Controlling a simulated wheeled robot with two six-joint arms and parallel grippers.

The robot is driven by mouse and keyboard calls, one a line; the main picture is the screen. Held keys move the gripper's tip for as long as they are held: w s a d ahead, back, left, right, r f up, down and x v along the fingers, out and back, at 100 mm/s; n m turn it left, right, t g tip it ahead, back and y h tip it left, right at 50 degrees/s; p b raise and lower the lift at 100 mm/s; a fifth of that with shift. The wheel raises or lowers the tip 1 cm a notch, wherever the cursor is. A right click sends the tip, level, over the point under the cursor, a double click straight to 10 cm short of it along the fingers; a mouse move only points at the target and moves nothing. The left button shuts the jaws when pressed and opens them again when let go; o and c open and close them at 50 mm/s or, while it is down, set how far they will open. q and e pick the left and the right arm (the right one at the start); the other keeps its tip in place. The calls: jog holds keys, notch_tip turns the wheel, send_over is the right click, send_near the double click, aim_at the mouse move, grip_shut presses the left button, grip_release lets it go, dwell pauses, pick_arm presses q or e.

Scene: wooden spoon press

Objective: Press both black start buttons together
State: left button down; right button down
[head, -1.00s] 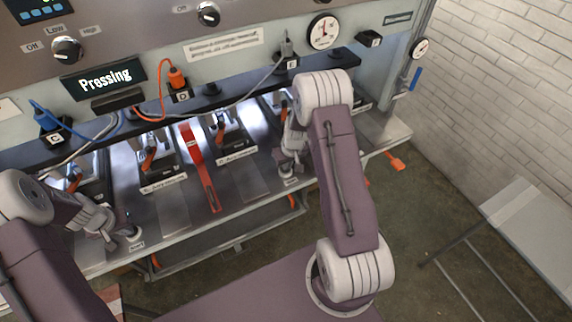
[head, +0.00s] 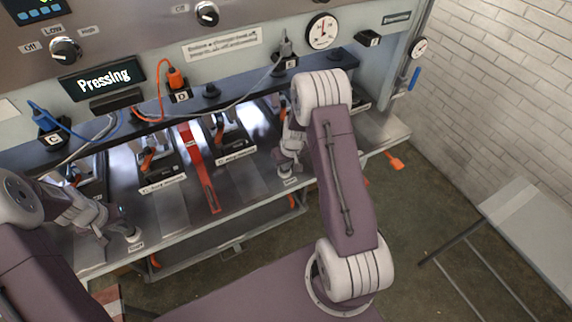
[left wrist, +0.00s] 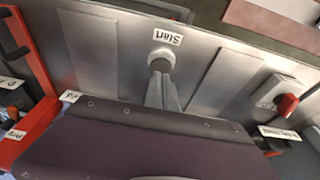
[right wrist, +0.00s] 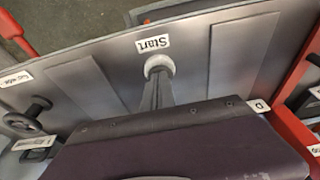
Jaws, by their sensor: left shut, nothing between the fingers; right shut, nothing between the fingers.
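The left start button (head: 133,236) is a round pale housing by a Start label at the bench's front edge. It also shows in the left wrist view (left wrist: 161,57). My left gripper (head: 104,238) is shut and empty, its tips close beside it. The right start button (head: 288,170) has the same pale housing and label, and shows in the right wrist view (right wrist: 159,63). My right gripper (right wrist: 157,84) is shut and empty, its tips at that housing. Black caps are not visible; I cannot tell whether either gripper touches its button. The display (head: 103,80) reads "Pressing".
A red bar (head: 198,166) lies across the metal bench between the buttons. Clamp-like stations with orange handles and cables (head: 225,105) stand behind. A grey table (head: 530,220) is at the right, with open floor before it.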

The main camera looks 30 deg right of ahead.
pick_arm(q)
jog(key=shift+v, duration=0.8)
pick_arm(e)
jog(key=shift+s+f, duration=0.1)
pick_arm(q)
jog(key=shift+w, duration=0.2)
pick_arm(e)
jog(key=shift+w+v, duration=0.2)
jog(key=shift+v, duration=0.65)
jog(key=shift+w+v, duration=0.2)
jog(key=shift+v, duration=0.65)
jog(key=shift+w+v, duration=0.2)
jog(key=shift+v, duration=0.6)
jog(key=shift+w, duration=0.1)
